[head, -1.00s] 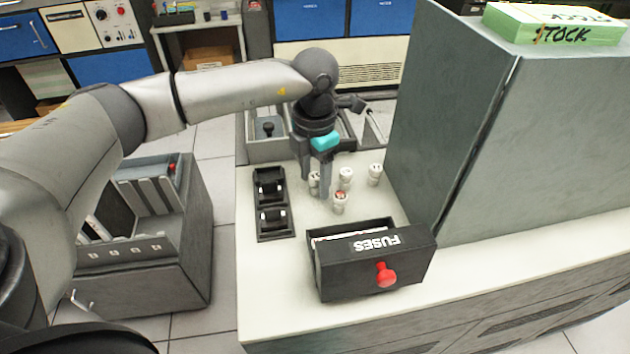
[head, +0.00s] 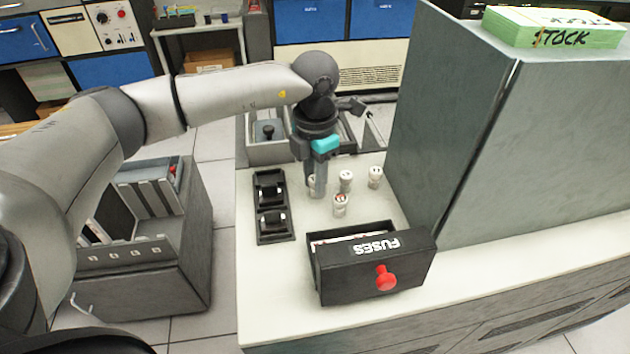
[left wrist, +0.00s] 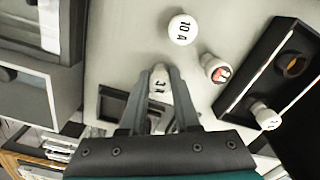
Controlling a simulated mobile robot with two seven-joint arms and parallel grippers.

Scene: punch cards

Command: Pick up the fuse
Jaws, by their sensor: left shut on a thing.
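Several small white cylindrical fuses stand on the pale counter. My left gripper (head: 316,192) points down among them and is shut on the leftmost fuse (head: 312,181). In the left wrist view this fuse (left wrist: 160,78) sits between the two fingertips, its top showing dark marks. The fingers partly hide it in the head view, and I cannot tell if it touches the counter. Close by stand a fuse (head: 346,175), another farther right (head: 375,172), and a nearer one with a red mark (head: 340,201). My right gripper is not in view.
A black box marked FUSES (head: 335,280) with a red knob stands in front of the fuses. A black holder (head: 262,232) lies to their left. A tall grey cabinet (head: 440,130) rises to the right. The counter's front left (head: 275,300) is clear.

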